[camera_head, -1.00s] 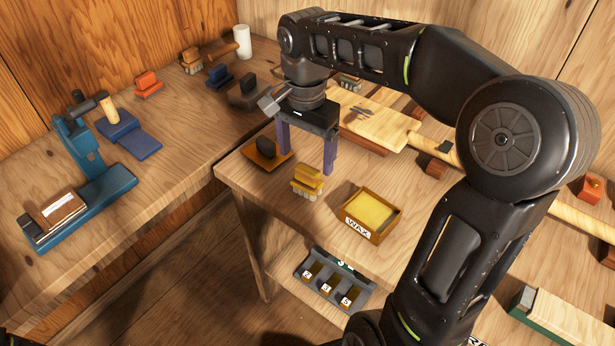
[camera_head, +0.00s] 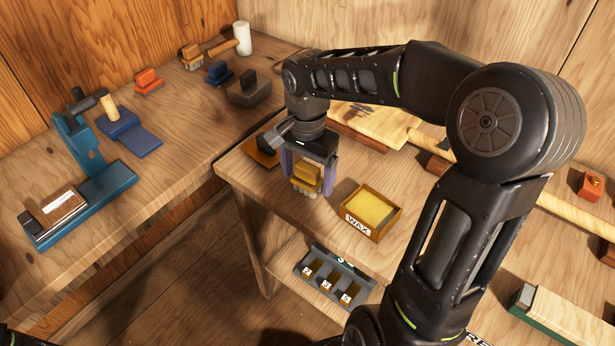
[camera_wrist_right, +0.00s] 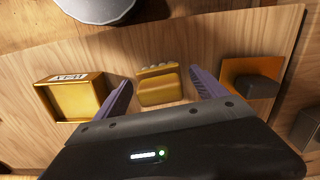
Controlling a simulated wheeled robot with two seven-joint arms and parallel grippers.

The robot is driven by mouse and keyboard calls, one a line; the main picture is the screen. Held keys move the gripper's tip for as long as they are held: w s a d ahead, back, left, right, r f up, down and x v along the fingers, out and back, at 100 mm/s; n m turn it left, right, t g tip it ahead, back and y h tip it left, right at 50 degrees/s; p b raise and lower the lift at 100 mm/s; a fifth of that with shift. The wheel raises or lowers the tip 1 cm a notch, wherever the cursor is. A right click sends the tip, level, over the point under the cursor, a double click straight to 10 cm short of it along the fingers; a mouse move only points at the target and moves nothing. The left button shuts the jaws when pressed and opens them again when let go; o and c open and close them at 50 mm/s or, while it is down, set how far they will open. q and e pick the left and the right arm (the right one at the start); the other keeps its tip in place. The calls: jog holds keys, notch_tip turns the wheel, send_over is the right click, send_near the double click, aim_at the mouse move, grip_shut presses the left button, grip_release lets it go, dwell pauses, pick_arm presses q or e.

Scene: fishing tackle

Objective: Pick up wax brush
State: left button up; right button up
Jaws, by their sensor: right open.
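The wax brush, a yellow block with a raised grip and pale bristles (camera_head: 306,178), stands near the left front of the workbench. It also shows in the right wrist view (camera_wrist_right: 158,88), between the fingers and a little ahead of them. My right gripper (camera_head: 308,185) is open, its purple fingers on either side of the brush. In the right wrist view the gripper (camera_wrist_right: 162,95) has a gap on both sides of the brush. My left gripper is not in view.
A wax box (camera_head: 371,213) stands just right of the brush. An orange board with a dark block (camera_wrist_right: 252,78) lies on the other side. A cutting board and long rods lie farther back. A small numbered rack (camera_head: 335,278) sits on the shelf below.

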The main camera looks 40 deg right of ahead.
jog(key=shift+f, duration=0.4)
jog(key=c, duration=1.5)
